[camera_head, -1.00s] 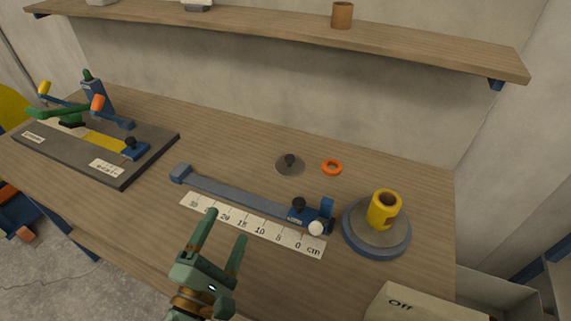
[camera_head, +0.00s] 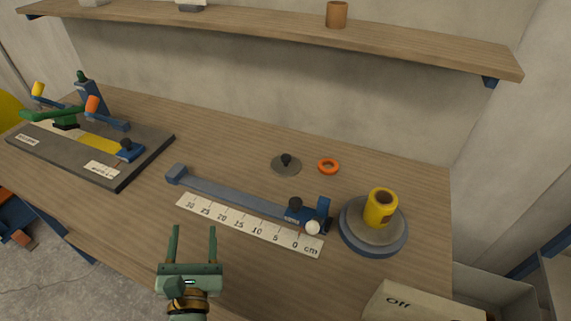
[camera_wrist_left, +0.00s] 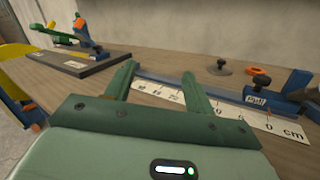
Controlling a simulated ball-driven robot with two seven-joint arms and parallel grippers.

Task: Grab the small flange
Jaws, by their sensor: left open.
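The small flange (camera_head: 286,165), a thin grey disc with a black knob on top, lies flat on the table behind the blue measuring rail. It also shows in the left wrist view (camera_wrist_left: 219,69), right of the fingers. My left gripper (camera_head: 193,230) is open and empty near the table's front edge, in front of the ruler's left end. It is well apart from the flange, which is farther back and to the right. In the left wrist view the fingers (camera_wrist_left: 159,72) are spread with nothing between them. My right gripper is not visible.
The blue rail (camera_head: 235,193) and ruler strip (camera_head: 248,225) lie between gripper and flange. An orange ring (camera_head: 328,166) is beside the flange. A yellow roll (camera_head: 380,208) stands on a round base (camera_head: 374,241) at right. A dark fixture board (camera_head: 120,177) stands at left.

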